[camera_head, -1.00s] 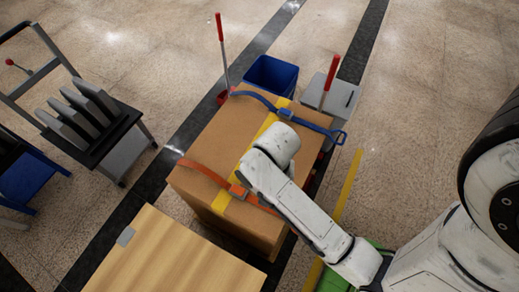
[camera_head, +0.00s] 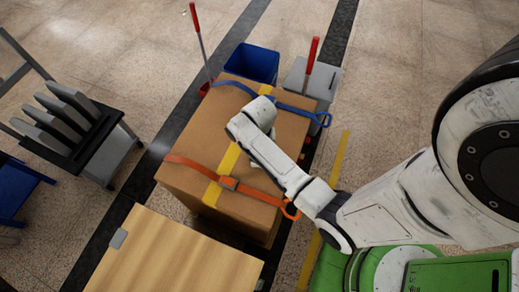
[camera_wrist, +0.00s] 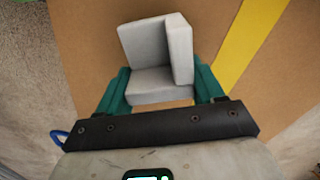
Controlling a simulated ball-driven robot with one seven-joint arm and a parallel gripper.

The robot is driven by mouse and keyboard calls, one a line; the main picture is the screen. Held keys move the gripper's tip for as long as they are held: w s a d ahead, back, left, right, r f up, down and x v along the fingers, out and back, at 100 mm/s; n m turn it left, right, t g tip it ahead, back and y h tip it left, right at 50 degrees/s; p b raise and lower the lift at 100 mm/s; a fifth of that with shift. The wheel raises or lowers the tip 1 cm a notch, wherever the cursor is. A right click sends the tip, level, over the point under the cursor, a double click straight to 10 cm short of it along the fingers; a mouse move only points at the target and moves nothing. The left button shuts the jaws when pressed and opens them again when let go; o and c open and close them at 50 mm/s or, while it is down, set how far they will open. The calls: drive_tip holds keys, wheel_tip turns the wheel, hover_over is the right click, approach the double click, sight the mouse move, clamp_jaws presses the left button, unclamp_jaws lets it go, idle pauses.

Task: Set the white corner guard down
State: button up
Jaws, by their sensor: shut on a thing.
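The white corner guard (camera_wrist: 157,52) is an L-shaped, pale block in the wrist view. My gripper (camera_wrist: 162,88) is shut on it, with a green finger on each side. The large brown carton (camera_wrist: 85,45) lies behind the guard, with its yellow tape (camera_wrist: 245,45) to the right. I cannot tell whether the guard touches the carton. In the head view the carton (camera_head: 185,170) stands below my arm, which reaches over its top. The gripper and the guard are hidden behind the arm there.
An orange strap (camera_head: 195,168) and a blue strap (camera_head: 290,108) cross the carton. A wooden board (camera_head: 170,255) is in front. A blue bin (camera_head: 252,62) and a grey bin (camera_head: 300,75) stand behind. A cart with grey plates (camera_head: 70,115) is at left.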

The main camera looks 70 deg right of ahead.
drive_tip(key=shift+f, duration=0.45)
drive_tip(key=o, duration=1)
drive_tip(key=shift+f, duration=0.15)
wheel_tip(320, 180, up, 12)
drive_tip(key=shift+r+p, duration=0.1)
drive_tip(key=shift+p, duration=0.45)
drive_tip(key=s+a+r+n, duration=0.1)
drive_tip(key=s+a+n, duration=0.2)
drive_tip(key=a+n, duration=0.1)
drive_tip(key=s+a+r+n, duration=0.1)
drive_tip(key=s+a+n, duration=0.2)
drive_tip(key=a+n, duration=0.1)
drive_tip(key=s+a+r+n+t, duration=0.1)
drive_tip(key=s+a+n, duration=0.2)
drive_tip(key=a+n, duration=0.1)
drive_tip(key=shift+r+n, duration=0.1)
drive_tip(key=shift+n, duration=0.3)
